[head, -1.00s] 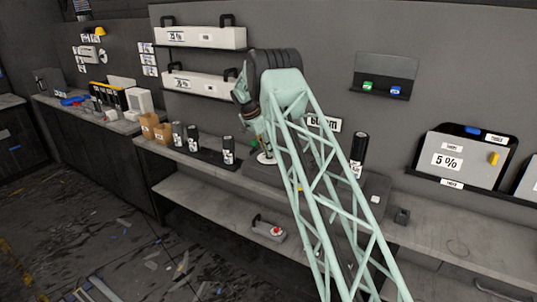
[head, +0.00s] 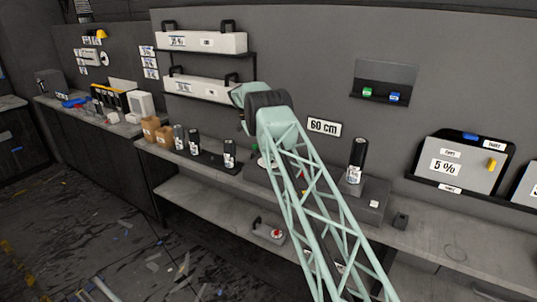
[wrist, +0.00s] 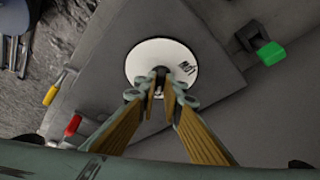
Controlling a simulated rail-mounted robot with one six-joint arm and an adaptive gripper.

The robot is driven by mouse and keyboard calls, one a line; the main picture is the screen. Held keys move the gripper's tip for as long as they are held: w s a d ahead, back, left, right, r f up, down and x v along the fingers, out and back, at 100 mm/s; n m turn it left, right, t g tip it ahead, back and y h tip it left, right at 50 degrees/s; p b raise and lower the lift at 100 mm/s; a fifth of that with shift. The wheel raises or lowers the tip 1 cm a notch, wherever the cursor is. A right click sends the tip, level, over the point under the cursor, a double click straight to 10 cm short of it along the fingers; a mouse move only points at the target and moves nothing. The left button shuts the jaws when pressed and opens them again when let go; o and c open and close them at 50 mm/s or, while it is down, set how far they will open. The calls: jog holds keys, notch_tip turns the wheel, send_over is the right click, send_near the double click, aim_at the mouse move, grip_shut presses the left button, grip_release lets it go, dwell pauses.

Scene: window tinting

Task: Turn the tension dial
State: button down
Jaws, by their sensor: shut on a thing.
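The tension dial is a round white disc (wrist: 146,62) on a grey plate in the wrist view, with small dark lettering at its right that I cannot read surely. My gripper (wrist: 161,86) is over the lower part of the disc, its fingertips close together on a small knob near the disc's middle. The fingertips hide most of the knob. In the head view a sliver of the white disc (head: 261,162) shows beside my arm, which hides my gripper and most of the machine there.
A red-tipped handle (wrist: 72,126) and a yellow-tipped one (wrist: 52,94) lie left of the plate in the wrist view. A green block (wrist: 270,53) is at the upper right. In the head view a dark roll (head: 356,158) stands right of my arm; several small rolls stand left.

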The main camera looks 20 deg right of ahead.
jog(key=shift+m+p, duration=0.55)
jog(key=shift+m, duration=0.15)
jog(key=c, duration=2.7)
grip_release()
jog(key=shift+c, duration=0.2)
jog(key=shift+r, duration=0.2)
jog(key=v, duration=0.7)
jog(key=shift+w, duration=0.15)
jog(key=shift+r, duration=0.2)
